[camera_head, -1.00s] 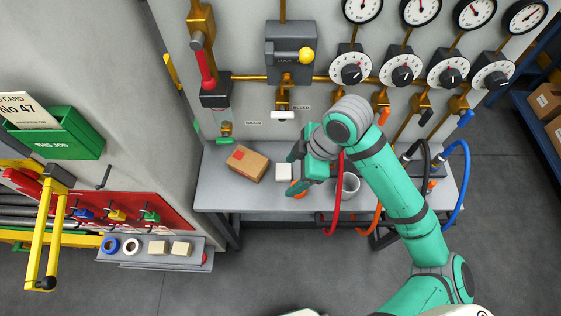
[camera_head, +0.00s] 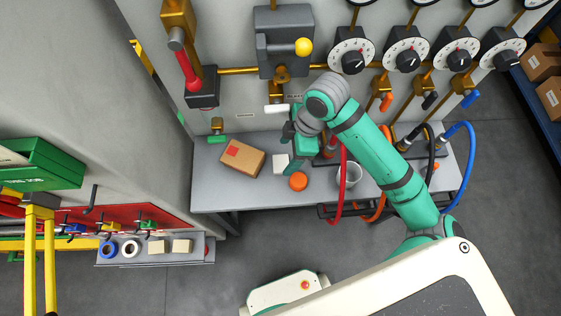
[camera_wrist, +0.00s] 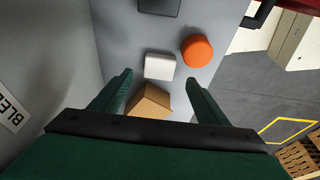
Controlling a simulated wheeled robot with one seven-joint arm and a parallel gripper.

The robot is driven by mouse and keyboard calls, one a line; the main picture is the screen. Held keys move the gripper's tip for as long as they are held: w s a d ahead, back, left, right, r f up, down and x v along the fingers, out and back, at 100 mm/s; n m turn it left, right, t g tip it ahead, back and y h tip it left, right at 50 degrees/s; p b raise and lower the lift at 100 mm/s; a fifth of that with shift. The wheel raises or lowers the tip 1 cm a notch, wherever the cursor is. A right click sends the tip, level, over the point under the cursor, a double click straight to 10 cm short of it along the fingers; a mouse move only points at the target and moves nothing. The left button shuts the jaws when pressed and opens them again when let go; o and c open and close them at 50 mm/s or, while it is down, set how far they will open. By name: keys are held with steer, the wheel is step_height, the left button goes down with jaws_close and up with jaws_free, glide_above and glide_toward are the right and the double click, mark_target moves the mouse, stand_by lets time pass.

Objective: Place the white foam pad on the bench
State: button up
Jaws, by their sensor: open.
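The white foam pad (camera_head: 281,163) sits on the grey bench (camera_head: 222,194), between the cardboard box and the orange round thing. In the wrist view the pad (camera_wrist: 160,66) lies ahead of my fingertips, a little left of the line between them. My gripper (camera_head: 291,150) is over the bench at the pad's right and back side in the head view. I cannot tell the exact height of the fingers above the bench.
A cardboard box (camera_head: 242,159) stands left of the pad. An orange round thing (camera_head: 298,181) is right and in front of it. A grey-white cup (camera_head: 348,178) and hoses stand further right. Valves and pipes line the wall behind. The bench's front left is clear.

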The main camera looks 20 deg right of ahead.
mark_target(281, 162)
steer(key=shift+x, duration=2.85)
steer(key=shift+w, duration=0.15)
steer(key=c, duration=0.7)
steer(key=shift+d, duration=0.1)
steer(key=c, duration=0.5)
steer(key=shift+r, duration=0.1)
